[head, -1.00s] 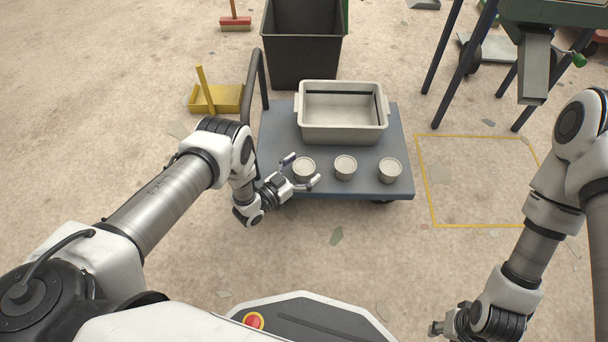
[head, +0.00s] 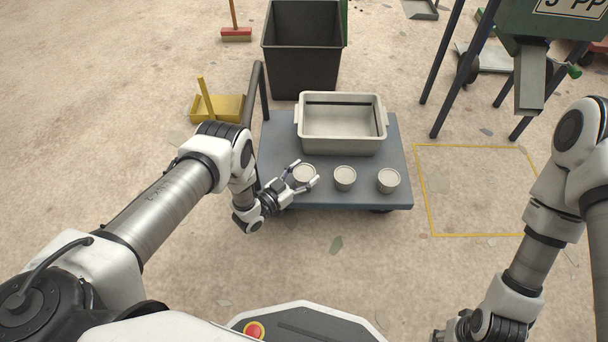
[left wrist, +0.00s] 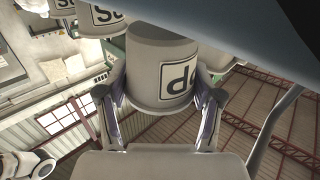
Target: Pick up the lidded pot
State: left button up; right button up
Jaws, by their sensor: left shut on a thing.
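Three small grey pots with round, flat light tops stand in a row along the front of the blue-grey cart (head: 400,150). My left gripper (head: 306,174) is shut on the leftmost pot (head: 303,173), one finger on each side of it. In the left wrist view this pot (left wrist: 150,70) sits between the fingers and bears a white label with dark letters, partly cut off. The middle pot (head: 344,178) and the right pot (head: 388,180) stand free. I cannot tell whether the held pot touches the cart. My right gripper (head: 453,332) shows only partly at the bottom edge.
A pale grey tub (head: 342,145) stands on the cart behind the pots. A dark bin (head: 302,60) is behind the cart, with a yellow dustpan (head: 220,107) to the left. A yellow floor outline (head: 470,235) lies to the right, near a green machine on legs (head: 565,50).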

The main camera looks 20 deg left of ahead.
pick_arm(q)
notch_tip(320, 180, up, 2)
jog(key=shift+s+p, duration=0.1)
jog(key=shift+p, duration=0.35)
jog(key=s+a+p, duration=0.4)
jog(key=s+p, duration=0.1)
jog(key=s, duration=1)
jog(key=shift+s+r, duration=0.2)
jog(key=shift+r, duration=0.15)
